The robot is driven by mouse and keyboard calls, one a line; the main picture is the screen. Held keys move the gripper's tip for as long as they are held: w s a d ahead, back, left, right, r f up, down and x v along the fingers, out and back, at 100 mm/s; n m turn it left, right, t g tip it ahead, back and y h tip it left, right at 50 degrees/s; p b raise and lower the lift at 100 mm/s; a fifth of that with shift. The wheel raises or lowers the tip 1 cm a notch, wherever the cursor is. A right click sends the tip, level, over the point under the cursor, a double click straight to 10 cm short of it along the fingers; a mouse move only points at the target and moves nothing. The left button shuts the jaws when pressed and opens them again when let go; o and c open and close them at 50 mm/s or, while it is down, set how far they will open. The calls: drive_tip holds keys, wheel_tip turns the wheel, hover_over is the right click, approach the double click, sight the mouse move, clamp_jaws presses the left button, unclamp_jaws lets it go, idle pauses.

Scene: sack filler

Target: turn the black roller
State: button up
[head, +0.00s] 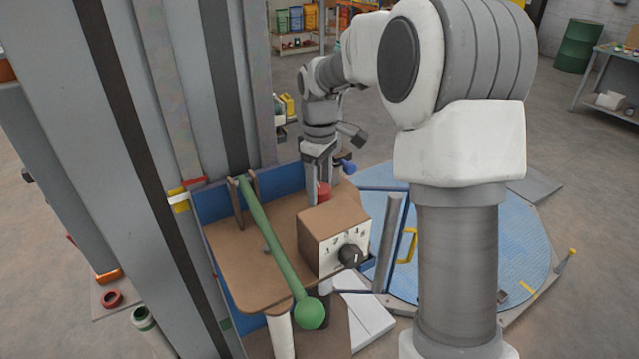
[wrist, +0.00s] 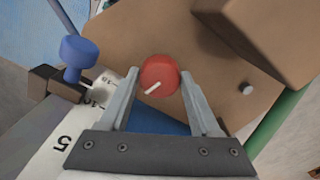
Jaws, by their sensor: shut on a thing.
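My gripper (head: 320,170) points down at the brown board. In the wrist view its two fingers (wrist: 160,72) stand on either side of a round red knob (wrist: 159,84) with a white pointer line, shut on it. The red knob (head: 323,191) also shows in the head view behind a brown box (head: 334,226). A black knob (head: 350,255) sits on the box's numbered white face. No part is clearly a black roller; a dark upright cylinder (head: 323,308) is partly hidden below the board, and a grey cylinder (head: 388,243) stands right of the box.
A long green lever (head: 275,245) with a ball end crosses the board (head: 235,255). A blue knob (wrist: 83,52) and a numbered white scale (wrist: 65,141) lie left of the fingers. Grey posts (head: 110,170) stand at left, and a blue round platform (head: 480,245) lies right.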

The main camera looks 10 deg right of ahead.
drive_tip(key=shift+n, duration=0.5)
drive_tip(key=o, duration=1.4)
drive_tip(key=shift+r, duration=0.1)
drive_tip(key=shift+r, duration=8.65)
drive_tip(key=shift+s, duration=0.1)
